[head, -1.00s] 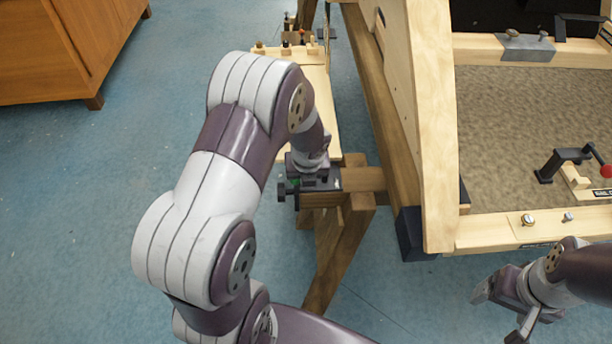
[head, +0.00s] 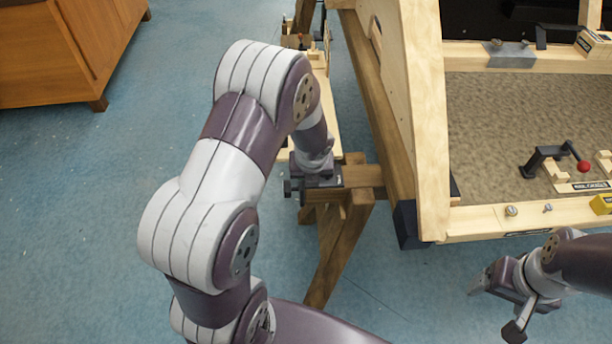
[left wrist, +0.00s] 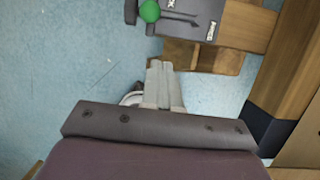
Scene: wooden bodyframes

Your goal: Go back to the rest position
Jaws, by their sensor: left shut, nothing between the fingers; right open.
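My left arm reaches in from the left in the head view and bends down beside the wooden frame's left trestle. Its fingers are hidden behind its own wrist there. In the left wrist view my left gripper (left wrist: 163,85) is shut and empty, with its pale fingers together above the blue floor. My right gripper (head: 497,308) is at the lower right of the head view, open and empty, in front of the bench's front edge.
A dark clamp (left wrist: 190,15) with a green knob (left wrist: 149,11) sits on the trestle close to my left gripper. The wooden bench frame (head: 430,120) stands right of my left arm. A cabinet (head: 70,50) is at the upper left. The blue floor (head: 70,200) at left is clear.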

